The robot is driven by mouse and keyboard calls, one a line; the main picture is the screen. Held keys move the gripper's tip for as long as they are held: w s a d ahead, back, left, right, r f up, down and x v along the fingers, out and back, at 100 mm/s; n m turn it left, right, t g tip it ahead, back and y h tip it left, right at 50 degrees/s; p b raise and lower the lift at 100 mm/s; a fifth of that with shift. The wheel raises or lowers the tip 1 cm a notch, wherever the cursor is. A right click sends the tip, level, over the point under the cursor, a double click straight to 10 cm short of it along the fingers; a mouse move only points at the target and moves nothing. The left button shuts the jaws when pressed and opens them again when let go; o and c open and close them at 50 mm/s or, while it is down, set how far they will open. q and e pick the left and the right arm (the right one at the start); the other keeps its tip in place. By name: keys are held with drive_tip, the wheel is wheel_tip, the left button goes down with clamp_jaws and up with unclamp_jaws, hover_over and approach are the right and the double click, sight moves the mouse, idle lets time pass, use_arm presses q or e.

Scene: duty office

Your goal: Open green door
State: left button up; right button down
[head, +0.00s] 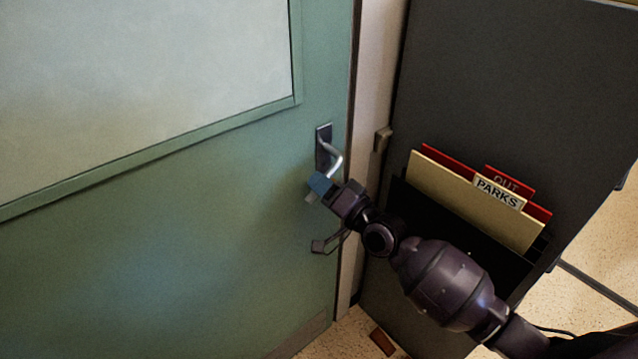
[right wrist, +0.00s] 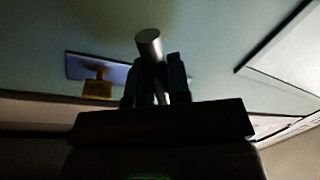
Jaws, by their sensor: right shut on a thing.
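The green door (head: 200,220) fills the left of the head view, with a large pale panel in its upper part. Its metal lever handle (head: 331,156) sits on a dark plate near the door's right edge, and its end points down. My right gripper (head: 318,188) is at the handle and shut on it. In the right wrist view the round handle bar (right wrist: 149,42) stands between the two dark fingers (right wrist: 157,85), with the handle plate (right wrist: 88,70) behind to the left. The door appears to sit against its frame. My left gripper is not in view.
A pale door frame (head: 376,90) with a small latch piece runs right of the door. A dark grey cabinet side (head: 500,75) stands beside it, bearing a black file holder with red and tan folders (head: 460,190) close to my right arm. Speckled floor shows below.

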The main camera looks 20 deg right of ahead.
drive_tip(key=shift+d+f+n, duration=0.1)
drive_tip(key=shift+f+n, duration=0.1)
drive_tip(key=shift+n, duration=0.1)
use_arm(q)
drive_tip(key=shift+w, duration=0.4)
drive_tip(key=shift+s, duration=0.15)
